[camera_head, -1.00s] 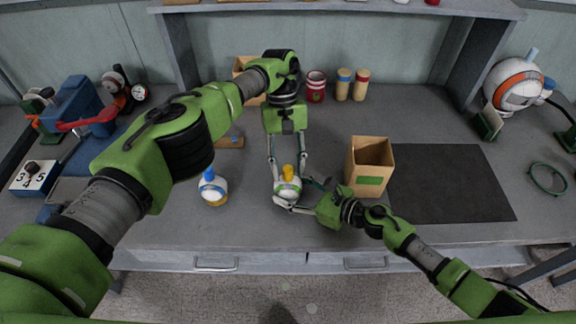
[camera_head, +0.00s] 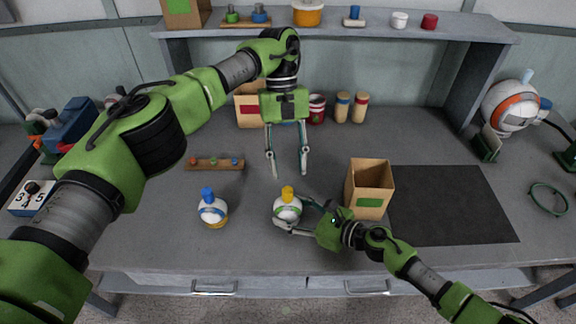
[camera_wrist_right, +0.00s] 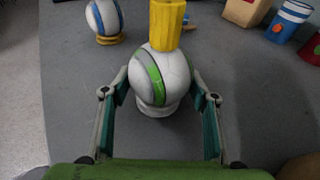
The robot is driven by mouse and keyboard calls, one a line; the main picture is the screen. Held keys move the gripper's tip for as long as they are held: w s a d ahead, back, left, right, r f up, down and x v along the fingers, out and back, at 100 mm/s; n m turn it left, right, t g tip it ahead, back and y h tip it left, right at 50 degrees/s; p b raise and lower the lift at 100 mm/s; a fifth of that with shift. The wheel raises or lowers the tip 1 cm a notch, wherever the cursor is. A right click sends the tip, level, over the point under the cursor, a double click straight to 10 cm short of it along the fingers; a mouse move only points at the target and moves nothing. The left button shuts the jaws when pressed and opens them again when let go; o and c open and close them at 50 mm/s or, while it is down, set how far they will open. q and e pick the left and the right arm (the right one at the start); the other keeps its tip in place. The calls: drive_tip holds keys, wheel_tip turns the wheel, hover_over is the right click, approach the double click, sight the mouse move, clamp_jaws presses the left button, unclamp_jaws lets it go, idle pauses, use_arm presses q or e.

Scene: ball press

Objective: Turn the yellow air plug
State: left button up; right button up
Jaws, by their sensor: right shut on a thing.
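The yellow air plug (camera_head: 287,192) stands upright on top of a white ball (camera_head: 287,209) with a green and grey stripe. In the right wrist view the plug (camera_wrist_right: 167,24) is cut off by the top edge, above the ball (camera_wrist_right: 160,75). My right gripper (camera_head: 291,219) is shut on this ball from the right, one finger on each side. My left gripper (camera_head: 288,174) points down with its fingers spread and empty, above and behind the plug, apart from it.
A second ball (camera_head: 212,211) with a blue plug stands to the left on a yellow ring. A cardboard box (camera_head: 368,204) with a green label is just right of the held ball. A strip with small coloured plugs (camera_head: 215,164) lies behind. A dark mat (camera_head: 450,205) is bare.

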sight(287, 190)
use_arm(q)
drive_tip(key=n, duration=0.4)
drive_tip(key=shift+f+t, duration=0.1)
drive_tip(key=shift+t, duration=0.2)
drive_tip(key=n, duration=0.3)
drive_tip(key=shift+a, duration=0.1)
drive_tip(key=n+t, duration=0.1)
drive_tip(key=n, duration=0.3)
drive_tip(key=shift+y, duration=0.3)
drive_tip(key=n, duration=0.3)
wheel_tip(287, 190, down, 10)
drive_tip(key=n+t, duration=0.1)
drive_tip(key=n, duration=0.4)
drive_tip(key=n+t, duration=0.1)
drive_tip(key=n, duration=0.4)
drive_tip(key=n+t, duration=0.1)
drive_tip(key=n, duration=0.5)
drive_tip(key=shift+f, duration=0.2)
